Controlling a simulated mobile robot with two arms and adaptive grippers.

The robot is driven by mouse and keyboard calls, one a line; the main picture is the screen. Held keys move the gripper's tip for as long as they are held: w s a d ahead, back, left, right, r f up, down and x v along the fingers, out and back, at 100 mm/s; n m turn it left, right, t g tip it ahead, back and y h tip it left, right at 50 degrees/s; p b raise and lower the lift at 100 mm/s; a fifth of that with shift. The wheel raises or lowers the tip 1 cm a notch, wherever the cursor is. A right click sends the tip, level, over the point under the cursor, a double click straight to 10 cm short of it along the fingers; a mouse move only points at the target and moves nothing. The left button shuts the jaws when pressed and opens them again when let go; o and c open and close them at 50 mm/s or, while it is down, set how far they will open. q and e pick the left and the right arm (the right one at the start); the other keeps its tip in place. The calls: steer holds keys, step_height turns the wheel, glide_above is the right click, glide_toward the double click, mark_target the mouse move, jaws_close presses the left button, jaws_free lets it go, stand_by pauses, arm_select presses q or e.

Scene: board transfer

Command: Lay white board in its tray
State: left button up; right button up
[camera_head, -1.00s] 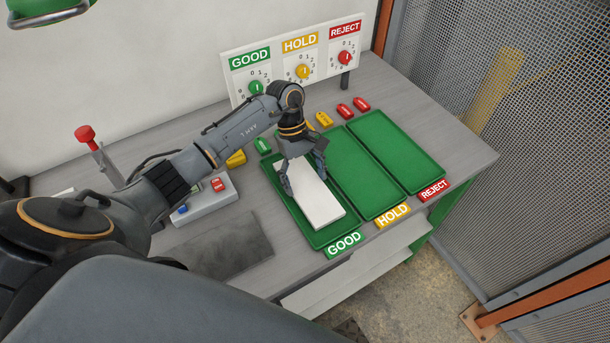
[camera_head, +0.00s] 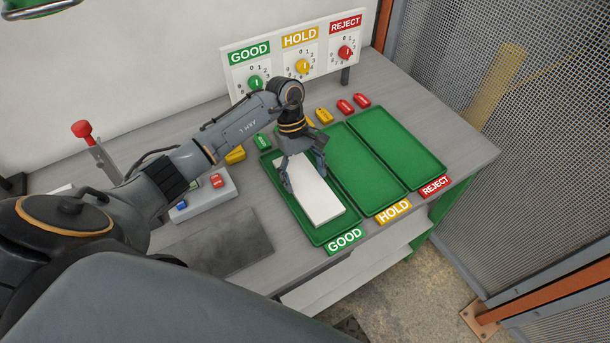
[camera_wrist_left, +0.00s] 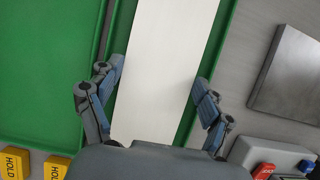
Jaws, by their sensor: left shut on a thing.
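The white board (camera_head: 318,203) lies lengthwise within the green GOOD tray (camera_head: 322,239), the leftmost of the three trays. My left gripper (camera_head: 304,183) is over the board's far part, with a finger on each long side. In the left wrist view the board (camera_wrist_left: 165,60) runs between the two fingers (camera_wrist_left: 157,91), which are shut on it. I cannot tell whether the board's underside rests fully on the tray floor. My right gripper is in neither view.
The HOLD tray (camera_head: 367,174) and REJECT tray (camera_head: 402,150) are empty. Behind stands a panel with three dials (camera_head: 302,67). Several coloured tags lie behind the trays. A control box (camera_head: 203,198) and a dark plate (camera_head: 218,243) are left of the trays.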

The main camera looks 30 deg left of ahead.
arm_select(q)
steer(key=shift+f, duration=0.15)
steer(key=o, duration=1.4)
steer(key=v, duration=1.2)
